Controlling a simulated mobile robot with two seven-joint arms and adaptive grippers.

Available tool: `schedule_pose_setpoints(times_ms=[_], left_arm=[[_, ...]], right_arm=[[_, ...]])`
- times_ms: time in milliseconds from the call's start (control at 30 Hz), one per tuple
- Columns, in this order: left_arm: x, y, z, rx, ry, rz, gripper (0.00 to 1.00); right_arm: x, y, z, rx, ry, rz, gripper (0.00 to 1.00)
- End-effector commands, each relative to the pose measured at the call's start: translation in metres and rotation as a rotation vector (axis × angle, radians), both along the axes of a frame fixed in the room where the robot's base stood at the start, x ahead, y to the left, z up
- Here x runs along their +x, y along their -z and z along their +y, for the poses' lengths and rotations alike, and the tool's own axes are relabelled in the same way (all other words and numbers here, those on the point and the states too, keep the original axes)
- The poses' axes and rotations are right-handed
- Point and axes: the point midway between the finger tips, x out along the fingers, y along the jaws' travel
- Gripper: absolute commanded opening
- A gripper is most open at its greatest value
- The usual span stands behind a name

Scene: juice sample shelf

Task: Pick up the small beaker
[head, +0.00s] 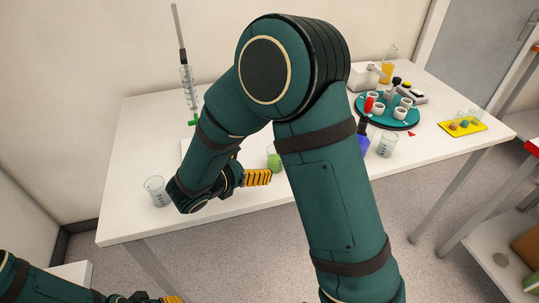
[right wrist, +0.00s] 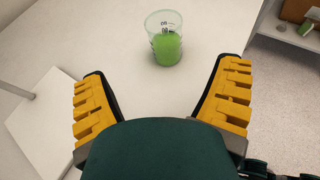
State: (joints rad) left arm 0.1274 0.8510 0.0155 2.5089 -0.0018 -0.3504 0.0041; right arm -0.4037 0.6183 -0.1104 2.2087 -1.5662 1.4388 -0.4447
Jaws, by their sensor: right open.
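A small clear beaker with green liquid (right wrist: 165,42) stands upright on the white table (right wrist: 130,80). In the right wrist view it is ahead of my right gripper (right wrist: 163,78), roughly centred between the two spread yellow fingers and not touching them. My right gripper is open and empty. In the head view the same beaker (head: 274,160) is partly hidden behind my right arm, close to the yellow fingers. An empty clear beaker (head: 157,191) stands at the left front, and another clear one (head: 387,146) at the right. Only a sliver of my left gripper (head: 172,299) shows at the bottom edge.
A blue-filled vessel (head: 362,143) stands right of my arm. A teal round rack (head: 397,121) with several white cups, a yellow tray (head: 463,127) and an orange-filled cylinder (head: 387,70) are at the right. A burette stand (head: 188,85) is at the back left.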

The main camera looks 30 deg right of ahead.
Motion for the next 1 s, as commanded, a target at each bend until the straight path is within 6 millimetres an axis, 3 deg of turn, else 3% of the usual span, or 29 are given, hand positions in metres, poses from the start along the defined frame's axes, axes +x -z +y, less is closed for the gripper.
schedule_pose_setpoints(times_ms=[300, 667, 1000], left_arm=[[0.002, 0.010, 0.000, 0.001, 0.000, -0.004, 0.41], [0.003, 0.014, 0.000, 0.001, -0.001, -0.006, 0.41], [0.005, 0.024, 0.001, 0.002, -0.002, -0.011, 0.41]], right_arm=[[0.018, 0.024, -0.051, 0.001, 0.006, 0.002, 0.88], [0.027, 0.034, -0.073, 0.002, 0.003, 0.001, 0.88], [0.040, 0.052, -0.110, 0.003, 0.003, 0.001, 0.88]])
